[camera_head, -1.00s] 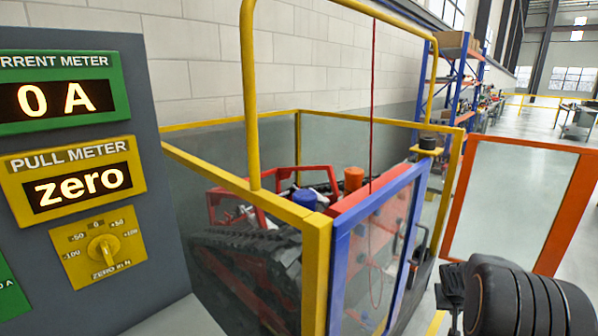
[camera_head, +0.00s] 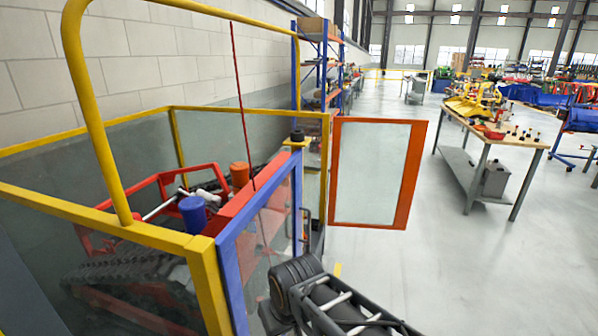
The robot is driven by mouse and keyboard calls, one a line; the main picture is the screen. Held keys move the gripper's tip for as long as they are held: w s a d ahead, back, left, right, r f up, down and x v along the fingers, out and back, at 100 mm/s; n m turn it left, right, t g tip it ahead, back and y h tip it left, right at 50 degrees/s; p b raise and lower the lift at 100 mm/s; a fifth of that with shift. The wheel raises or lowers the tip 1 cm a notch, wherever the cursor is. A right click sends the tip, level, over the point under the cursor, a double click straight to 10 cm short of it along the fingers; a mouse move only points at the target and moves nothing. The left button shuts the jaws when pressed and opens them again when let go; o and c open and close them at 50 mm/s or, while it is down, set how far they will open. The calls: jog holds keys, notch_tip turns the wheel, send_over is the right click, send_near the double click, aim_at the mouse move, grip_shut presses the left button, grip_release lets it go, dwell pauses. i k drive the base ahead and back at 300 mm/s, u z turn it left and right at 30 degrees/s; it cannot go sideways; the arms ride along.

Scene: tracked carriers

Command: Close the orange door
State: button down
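The orange door (camera_head: 417,178) is an orange frame around a clear pane. It stands open, swung out to the right from the yellow post at the far right corner of the enclosure. A blue-framed door (camera_head: 232,236) fills the near part of the enclosure's right side. A dark handle (camera_head: 306,226) shows near its far edge. My dark arm reaches in from the bottom, in front of the blue-framed door's lower part. My gripper's fingers cannot be made out, so its state is hidden.
The yellow-framed enclosure (camera_head: 60,208) holds a tracked machine with red bars (camera_head: 150,187). A workbench (camera_head: 497,138) with tools stands to the right, beyond the orange door. Blue and orange shelving (camera_head: 322,65) stands behind. The floor between door and bench is clear.

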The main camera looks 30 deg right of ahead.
aim_at(420, 127)
jog(key=k, duration=0.5)
jog(key=z, duration=1.95)
jog(key=i, duration=7.5)
jog(key=u, duration=4.4)
